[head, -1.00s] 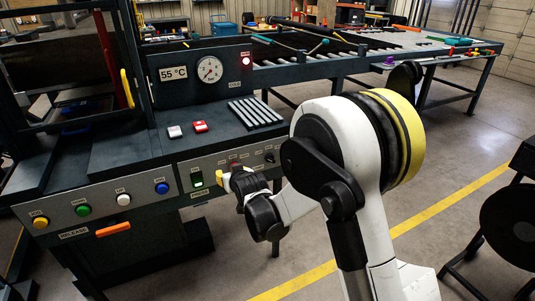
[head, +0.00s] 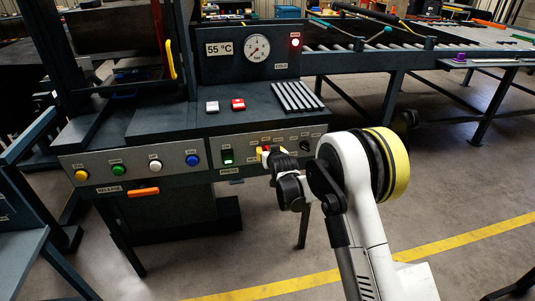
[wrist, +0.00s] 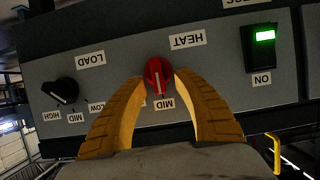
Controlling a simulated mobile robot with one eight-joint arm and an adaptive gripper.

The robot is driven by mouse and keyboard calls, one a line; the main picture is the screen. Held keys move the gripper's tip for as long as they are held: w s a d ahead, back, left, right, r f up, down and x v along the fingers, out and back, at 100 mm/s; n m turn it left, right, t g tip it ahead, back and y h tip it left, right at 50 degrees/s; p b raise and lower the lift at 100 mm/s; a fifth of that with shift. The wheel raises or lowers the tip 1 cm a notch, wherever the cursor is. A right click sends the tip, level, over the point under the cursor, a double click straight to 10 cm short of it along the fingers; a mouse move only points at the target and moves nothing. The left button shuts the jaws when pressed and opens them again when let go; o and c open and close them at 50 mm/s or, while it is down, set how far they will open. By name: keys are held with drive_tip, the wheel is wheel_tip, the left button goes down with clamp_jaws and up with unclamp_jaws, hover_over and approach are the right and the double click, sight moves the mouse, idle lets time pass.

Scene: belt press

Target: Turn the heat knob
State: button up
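The red heat knob (wrist: 159,76) sits on the grey control panel in the wrist view, which shows the panel upside down. Its white pointer line is toward the MID label (wrist: 166,103). My gripper (wrist: 159,77) has its two yellow fingers spread, one on each side of the knob, tips close to its sides. I cannot tell whether they touch it. In the head view my gripper (head: 263,152) is at the panel front, and the red knob (head: 266,148) is partly hidden behind it.
The black load knob (wrist: 60,91) and a green-lit switch (wrist: 261,45) flank the heat knob. Several coloured buttons, such as the blue one (head: 192,160), line the panel's left. The gauge (head: 256,48) and the 55 °C display (head: 218,49) stand above. Open floor lies right.

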drive_tip(key=shift+w+f, duration=0.1)
drive_tip(key=shift+w, duration=0.25)
clamp_jaws()
drive_tip(key=shift+a, duration=0.1)
drive_tip(key=shift+s+a+f+n+t+h+b, duration=0.1)
drive_tip(key=shift+a+n+t+h+b, duration=0.2)
drive_tip(key=shift+n+h, duration=0.6)
drive_tip(key=shift+s+a+f+n+t+h+b, duration=0.1)
drive_tip(key=shift+n+t+h+b, duration=0.35)
drive_tip(key=shift+n, duration=0.9)
drive_tip(key=shift+a+f+n+t+h+b, duration=0.1)
drive_tip(key=shift+a+n+t+h+b, duration=0.2)
drive_tip(key=shift+n+h, duration=0.6)
drive_tip(key=shift+d+n, duration=0.1)
drive_tip(key=shift+n, duration=0.25)
